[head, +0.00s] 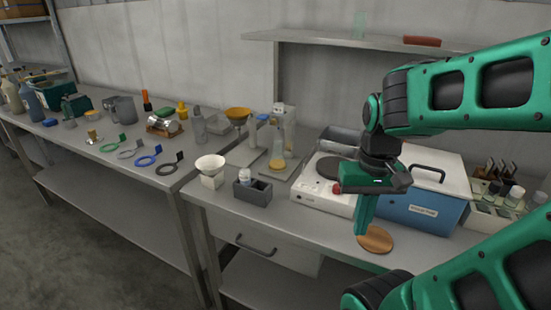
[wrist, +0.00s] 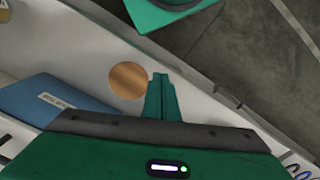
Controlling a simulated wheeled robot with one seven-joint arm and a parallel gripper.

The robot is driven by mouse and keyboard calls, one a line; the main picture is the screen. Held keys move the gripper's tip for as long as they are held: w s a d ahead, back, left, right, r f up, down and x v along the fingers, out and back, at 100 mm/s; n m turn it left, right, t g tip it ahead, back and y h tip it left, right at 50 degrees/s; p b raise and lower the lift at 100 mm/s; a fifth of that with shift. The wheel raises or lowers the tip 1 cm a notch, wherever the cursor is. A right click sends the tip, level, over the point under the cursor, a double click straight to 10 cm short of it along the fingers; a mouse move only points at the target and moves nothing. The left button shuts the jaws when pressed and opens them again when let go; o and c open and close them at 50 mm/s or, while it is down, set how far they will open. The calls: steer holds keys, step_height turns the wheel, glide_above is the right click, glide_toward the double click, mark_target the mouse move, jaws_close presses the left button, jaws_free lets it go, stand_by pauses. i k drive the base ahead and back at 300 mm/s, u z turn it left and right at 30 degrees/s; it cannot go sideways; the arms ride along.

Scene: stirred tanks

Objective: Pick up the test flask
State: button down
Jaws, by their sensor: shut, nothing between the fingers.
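A clear flask (head: 278,155) with a yellowish bottom stands upright on a grey plate on the bench in the head view, left of the white hotplate device. It looks like the test flask. My gripper (head: 361,230) is shut and empty, pointing down over the bench's front part, right of the flask and well apart from it. In the wrist view the closed fingers (wrist: 160,80) show beside a round wooden disc. The flask is not in the wrist view.
The wooden disc (head: 376,239) lies under my gripper. A white hotplate device (head: 322,195) and a blue box (head: 415,208) with a white lid stand behind. A white funnel-shaped cup (head: 211,172) and grey holder (head: 252,191) stand left. A shelf (head: 340,40) overhangs the back.

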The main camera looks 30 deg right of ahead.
mark_target(277, 164)
steer(key=u, duration=0.05)
steer(key=k, duration=0.5)
steer(key=u, duration=0.75)
steer(key=i, duration=0.8)
steer(key=z, duration=1.5)
